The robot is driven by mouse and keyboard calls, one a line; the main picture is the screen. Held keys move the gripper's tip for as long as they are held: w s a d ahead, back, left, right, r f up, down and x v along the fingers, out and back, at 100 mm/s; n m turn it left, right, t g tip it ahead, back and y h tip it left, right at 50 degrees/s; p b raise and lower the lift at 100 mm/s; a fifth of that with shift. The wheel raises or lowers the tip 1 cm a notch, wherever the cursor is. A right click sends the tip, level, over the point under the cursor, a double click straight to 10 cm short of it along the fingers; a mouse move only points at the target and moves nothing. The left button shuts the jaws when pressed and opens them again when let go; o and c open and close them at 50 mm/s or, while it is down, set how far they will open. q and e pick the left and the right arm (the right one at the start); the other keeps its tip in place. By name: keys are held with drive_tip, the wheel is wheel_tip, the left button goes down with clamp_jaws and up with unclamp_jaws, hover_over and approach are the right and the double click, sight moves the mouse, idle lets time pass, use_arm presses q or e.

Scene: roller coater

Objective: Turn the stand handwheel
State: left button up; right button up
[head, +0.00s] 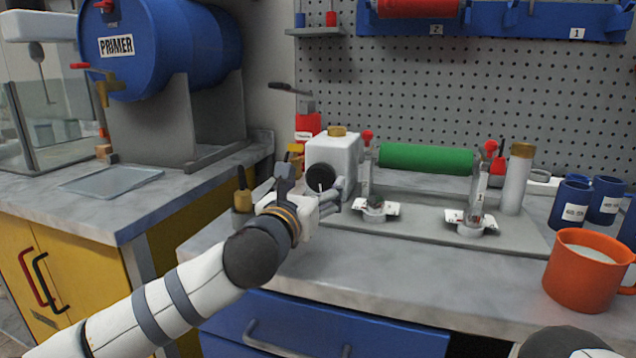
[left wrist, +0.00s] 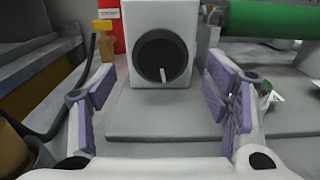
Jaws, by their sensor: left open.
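The roller coater stands on the bench with a green roller (head: 428,159) and a white box (head: 335,155) at its left end. A black round handwheel (head: 320,178) with a white pointer mark is on the box's front face. It also shows in the left wrist view (left wrist: 162,55), facing the camera, its pointer low and slightly right of straight down. My left gripper (head: 311,186) is open in front of the box. In the left wrist view its purple-padded fingers (left wrist: 160,88) lie left and right of the handwheel's line, apart from it, with nothing between them. My right gripper is out of view.
An orange mug (head: 587,270) with pale liquid stands at the bench's right front, with blue cups (head: 570,205) behind it. A red bottle (head: 307,125) stands behind the box. A blue primer drum (head: 155,45) sits at the left.

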sight(322, 176)
use_arm(q)
drive_tip(key=shift+x, duration=1.4)
drive_tip(key=shift+s, duration=0.1)
drive_tip(key=shift+c, duration=0.5)
drive_tip(key=c, duration=1.1)
drive_tip(key=shift+o, duration=0.2)
drive_tip(key=shift+m, duration=0.8)
drive_tip(key=o, duration=1.2)
drive_tip(key=shift+c, duration=0.2)
